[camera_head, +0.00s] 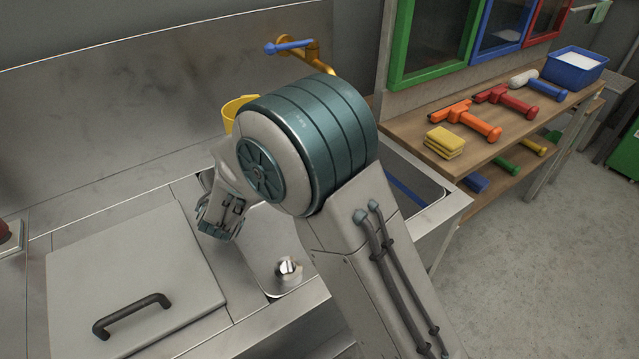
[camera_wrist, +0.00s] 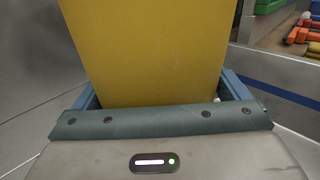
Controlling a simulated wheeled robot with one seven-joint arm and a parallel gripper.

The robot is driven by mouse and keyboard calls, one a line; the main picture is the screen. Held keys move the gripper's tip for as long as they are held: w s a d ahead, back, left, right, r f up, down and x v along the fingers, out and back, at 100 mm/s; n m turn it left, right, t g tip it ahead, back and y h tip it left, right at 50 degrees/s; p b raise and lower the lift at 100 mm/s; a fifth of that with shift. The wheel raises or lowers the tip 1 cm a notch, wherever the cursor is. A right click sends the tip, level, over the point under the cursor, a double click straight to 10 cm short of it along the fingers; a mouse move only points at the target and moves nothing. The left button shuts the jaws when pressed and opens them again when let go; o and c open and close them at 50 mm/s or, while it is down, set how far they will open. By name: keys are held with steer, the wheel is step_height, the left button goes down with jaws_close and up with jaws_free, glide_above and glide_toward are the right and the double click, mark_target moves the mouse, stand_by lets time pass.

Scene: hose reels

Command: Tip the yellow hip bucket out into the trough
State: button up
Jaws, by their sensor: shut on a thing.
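The yellow hip bucket (camera_head: 236,110) shows only in part in the head view, its rim and upper side standing out behind my arm near the back wall. It looks about upright, but its contents and lower part are hidden. In the wrist view the yellow bucket (camera_wrist: 150,45) fills the space straight ahead, between the blue fingers of my gripper (camera_wrist: 160,92), which is shut on it. My arm hides the fingers in the head view. The steel trough (camera_head: 428,186), with a blue stripe inside, shows to the right of my arm; much of it is covered.
A brass tap (camera_head: 318,58) with a blue lever stands behind my arm. A closed lid with a black handle (camera_head: 132,314) lies at the left. The wooden shelf (camera_head: 545,108) at the right holds coloured squeegee tools, yellow sponges (camera_head: 444,142) and a blue tub (camera_head: 574,68).

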steer(key=shift+f, duration=0.15)
